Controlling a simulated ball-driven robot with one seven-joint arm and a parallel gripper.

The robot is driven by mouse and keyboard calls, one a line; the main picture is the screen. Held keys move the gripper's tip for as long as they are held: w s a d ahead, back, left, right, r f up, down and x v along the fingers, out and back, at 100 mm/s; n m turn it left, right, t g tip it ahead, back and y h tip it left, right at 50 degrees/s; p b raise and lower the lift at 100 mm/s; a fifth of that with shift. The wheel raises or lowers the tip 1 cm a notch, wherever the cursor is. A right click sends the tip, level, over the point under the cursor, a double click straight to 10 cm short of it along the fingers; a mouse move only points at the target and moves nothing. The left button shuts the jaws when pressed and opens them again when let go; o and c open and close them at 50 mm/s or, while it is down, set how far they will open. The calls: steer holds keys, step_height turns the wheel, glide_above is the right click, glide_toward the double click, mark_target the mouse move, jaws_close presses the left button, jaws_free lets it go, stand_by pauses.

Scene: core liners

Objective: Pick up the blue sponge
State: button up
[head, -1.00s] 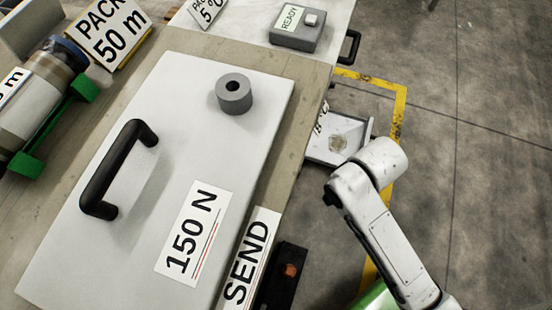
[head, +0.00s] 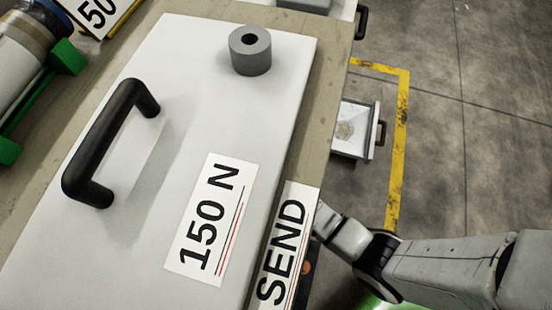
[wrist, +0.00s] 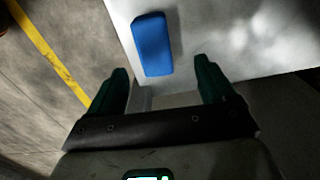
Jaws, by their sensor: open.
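The blue sponge (wrist: 152,44) shows in the wrist view, lying on a pale flat surface (wrist: 225,30) close to its left edge. My gripper (wrist: 165,75) is open, with its two dark green fingers spread apart and nothing between them. The sponge lies beyond the fingertips, a little left of the middle of the gap. I cannot tell the height of the fingers above the surface. In the head view the sponge is not visible, and my arm enters at the lower right with its gripper hidden.
In the head view a large white lid (head: 150,150) with a black handle (head: 105,150) and a grey cylinder (head: 250,52) lies on the bench. A SEND label (head: 283,245) is at its right edge. An open drawer (head: 355,130) juts over the floor by a yellow line (head: 398,150).

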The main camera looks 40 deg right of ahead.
step_height(320, 180, down, 3)
steer(key=shift+r+b, duration=0.2)
steer(key=shift+b, duration=0.15)
steer(key=f+b, duration=0.1)
steer(key=f, duration=0.2)
steer(key=f+b, duration=0.1)
steer(key=f, duration=0.1)
steer(key=shift+s+d+b, duration=0.2)
steer(key=shift+s+b, duration=0.15)
steer(key=shift+s, duration=0.05)
steer(key=shift+c, duration=0.5)
steer(key=c, duration=1)
steer(key=shift+o, duration=0.2)
steer(key=shift+r, duration=0.1)
